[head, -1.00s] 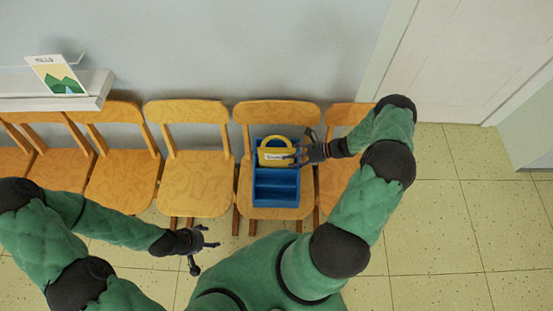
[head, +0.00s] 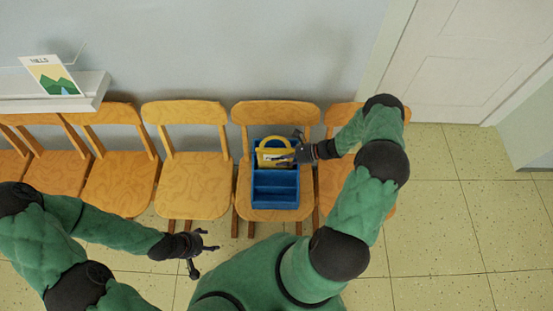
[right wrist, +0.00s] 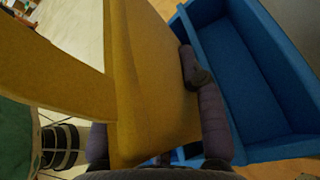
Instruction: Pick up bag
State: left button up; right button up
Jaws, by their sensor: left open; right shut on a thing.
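The yellow bag (head: 273,156) with its looped handle is in the back part of the blue bin on a wooden chair. My right gripper (head: 294,153) reaches in from the right and is shut on the bag. In the right wrist view the yellow bag (right wrist: 150,80) fills the space between the fingers, and the right gripper (right wrist: 165,135) shows at the bottom. One dark finger lies against the bag on the blue bin side. My left gripper (head: 205,250) is open and empty, low in front of the chairs.
The blue bin (head: 275,204) has an empty front compartment; its wall also shows in the right wrist view (right wrist: 290,55). Several wooden chairs (head: 187,185) stand in a row along the wall. A white shelf (head: 70,104) with a picture card (head: 52,76) is at left. Tiled floor is clear at right.

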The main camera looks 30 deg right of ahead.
aim_at(280, 151)
notch_tip(280, 151, up, 9)
jog(key=p, duration=0.3)
jog(key=shift+r+p, duration=0.35)
jog(key=shift+r, duration=0.15)
dwell(0.5)
